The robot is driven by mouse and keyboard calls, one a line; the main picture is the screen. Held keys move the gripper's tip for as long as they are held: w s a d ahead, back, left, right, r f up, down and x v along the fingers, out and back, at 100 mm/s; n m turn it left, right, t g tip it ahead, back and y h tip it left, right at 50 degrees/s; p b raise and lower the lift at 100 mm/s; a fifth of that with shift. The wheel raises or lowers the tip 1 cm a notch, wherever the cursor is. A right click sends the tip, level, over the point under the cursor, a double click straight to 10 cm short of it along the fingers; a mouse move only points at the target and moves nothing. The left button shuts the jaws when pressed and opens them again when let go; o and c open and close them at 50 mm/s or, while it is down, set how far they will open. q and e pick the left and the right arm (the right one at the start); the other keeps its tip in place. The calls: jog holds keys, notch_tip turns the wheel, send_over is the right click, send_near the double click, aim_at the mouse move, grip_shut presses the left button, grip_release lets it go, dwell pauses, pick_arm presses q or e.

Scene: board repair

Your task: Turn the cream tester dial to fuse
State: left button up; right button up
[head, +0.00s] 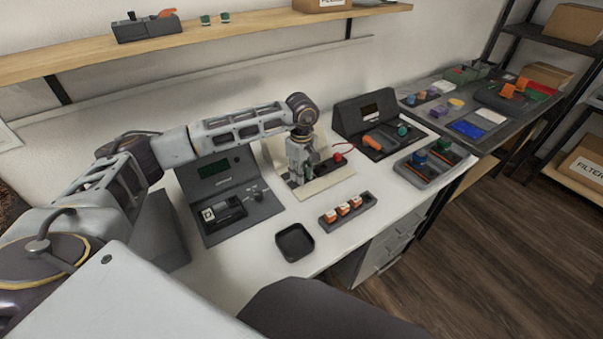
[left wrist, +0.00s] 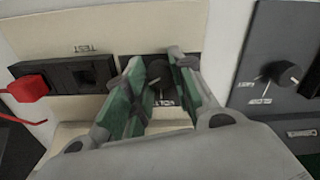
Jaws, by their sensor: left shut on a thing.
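The cream tester (head: 318,188) stands on the white bench, with a cream base and upright back. My left gripper (head: 296,178) reaches down to its left part. In the left wrist view the gripper's green-padded fingers (left wrist: 161,88) are closed on the dark tester dial (left wrist: 158,72), one finger on each side. The dial's lower part and most of its markings are hidden or too small to read, so I cannot tell its setting. A red plug (left wrist: 27,90) with a red lead sits at the left of the tester's dark socket block (left wrist: 66,78). My right gripper is not in view.
A dark tester (head: 215,168) with its own knob (left wrist: 288,75) stands close beside the cream one. A black tray (head: 295,242) and a rack of orange-and-white parts (head: 348,208) lie in front. Another dark device (head: 365,115) stands to the right.

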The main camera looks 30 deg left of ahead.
pick_arm(q)
jog(key=o, duration=1)
jog(key=shift+o, duration=0.2)
jog(key=shift+r, duration=0.1)
notch_tip(320, 180, up, 12)
dwell(0.7)
